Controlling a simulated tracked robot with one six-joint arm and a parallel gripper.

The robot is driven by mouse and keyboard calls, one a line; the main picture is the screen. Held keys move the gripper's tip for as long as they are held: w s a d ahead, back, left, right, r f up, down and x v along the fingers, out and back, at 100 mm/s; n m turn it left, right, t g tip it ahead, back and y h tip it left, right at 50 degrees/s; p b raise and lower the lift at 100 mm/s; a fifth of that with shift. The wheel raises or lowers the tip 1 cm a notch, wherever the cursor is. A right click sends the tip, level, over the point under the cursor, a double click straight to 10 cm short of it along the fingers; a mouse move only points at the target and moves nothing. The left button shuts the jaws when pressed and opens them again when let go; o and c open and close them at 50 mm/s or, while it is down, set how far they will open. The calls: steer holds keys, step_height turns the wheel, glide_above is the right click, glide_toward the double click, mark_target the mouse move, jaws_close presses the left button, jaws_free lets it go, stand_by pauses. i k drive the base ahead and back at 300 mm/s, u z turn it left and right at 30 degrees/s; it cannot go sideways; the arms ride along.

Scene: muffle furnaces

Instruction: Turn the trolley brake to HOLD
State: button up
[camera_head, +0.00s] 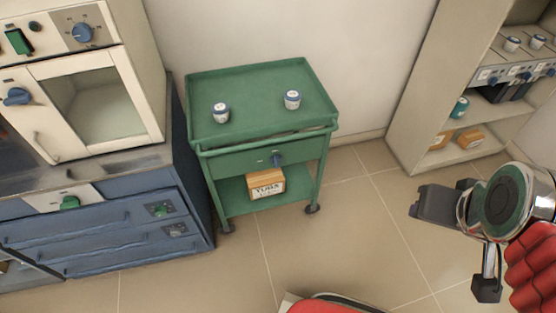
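The green trolley (262,82) stands against the wall in the middle of the view. A blue knob (278,159) sits on its front panel, with small pale marks beside it that are too small to read. It looks like the brake control, but which setting it points to I cannot tell. My gripper (461,246) is at the right, well apart from the trolley and to the right of the knob. Its two dark fingers are spread apart with nothing between them.
Two small jars (221,113) (292,100) stand on the trolley top, and a labelled box (266,185) on its lower shelf. A furnace (82,95) on a blue cabinet (90,235) is close at left. Shelves (425,105) stand at right. The tiled floor (350,235) before the trolley is clear.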

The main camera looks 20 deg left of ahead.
mark_target(276, 159)
steer(key=u, duration=1.4)
steer(key=k, duration=0.6)
steer(key=z, duration=0.25)
steer(key=i, duration=0.5)
